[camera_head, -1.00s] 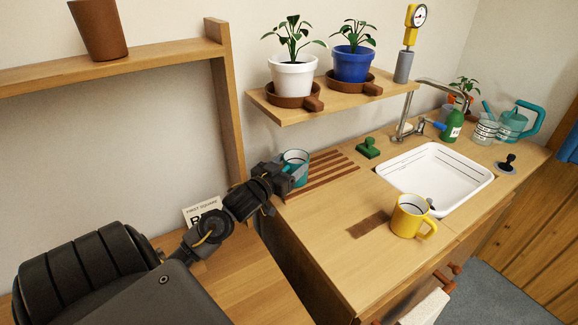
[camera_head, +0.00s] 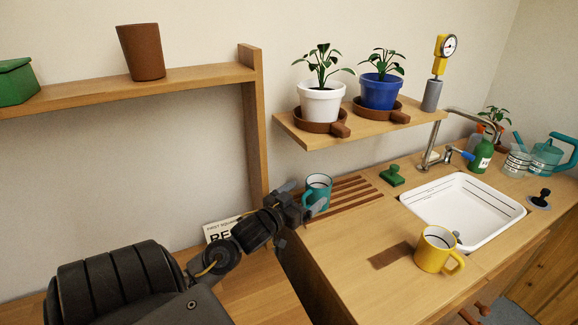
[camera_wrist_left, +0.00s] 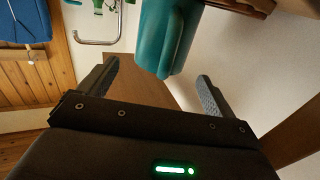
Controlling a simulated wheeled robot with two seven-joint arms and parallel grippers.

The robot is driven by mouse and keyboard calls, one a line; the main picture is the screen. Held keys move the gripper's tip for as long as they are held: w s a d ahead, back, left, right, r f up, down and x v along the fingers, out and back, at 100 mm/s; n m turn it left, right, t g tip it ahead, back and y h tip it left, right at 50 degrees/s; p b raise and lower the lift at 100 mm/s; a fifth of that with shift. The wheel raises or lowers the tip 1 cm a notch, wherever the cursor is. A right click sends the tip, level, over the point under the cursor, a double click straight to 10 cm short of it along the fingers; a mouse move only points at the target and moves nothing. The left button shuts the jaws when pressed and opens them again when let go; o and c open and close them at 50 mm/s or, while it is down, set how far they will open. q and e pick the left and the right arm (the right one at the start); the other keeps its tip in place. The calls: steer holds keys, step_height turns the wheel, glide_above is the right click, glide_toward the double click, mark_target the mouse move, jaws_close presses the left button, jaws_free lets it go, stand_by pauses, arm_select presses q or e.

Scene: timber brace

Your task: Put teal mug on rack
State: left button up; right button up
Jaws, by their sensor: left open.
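The teal mug (camera_head: 317,192) stands upright at the left end of the brown slatted rack (camera_head: 358,190) on the counter. I cannot tell whether its whole base is on the slats. My left gripper (camera_head: 303,203) is just left of the mug and covers its lower left side. In the left wrist view, the mug (camera_wrist_left: 168,38) is just beyond the fingertips of the left gripper (camera_wrist_left: 155,82). The fingers are apart with nothing between them. My right gripper is not in view.
A yellow mug (camera_head: 436,250) stands on the counter before the white sink (camera_head: 465,212). A shelf (camera_head: 375,128) with two potted plants overhangs the back. A wooden upright (camera_head: 254,140) rises behind my left arm.

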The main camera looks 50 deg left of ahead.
mark_target(309, 191)
arm_select(q)
steer(key=s, duration=0.8)
steer(key=shift+d, duration=0.45)
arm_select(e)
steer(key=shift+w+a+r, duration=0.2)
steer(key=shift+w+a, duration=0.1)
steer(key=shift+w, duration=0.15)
arm_select(q)
steer(key=w, duration=0.7)
steer(key=w+a, duration=0.1)
steer(key=w, duration=0.2)
steer(key=shift+w+a, duration=0.1)
steer(key=shift+w, duration=0.9)
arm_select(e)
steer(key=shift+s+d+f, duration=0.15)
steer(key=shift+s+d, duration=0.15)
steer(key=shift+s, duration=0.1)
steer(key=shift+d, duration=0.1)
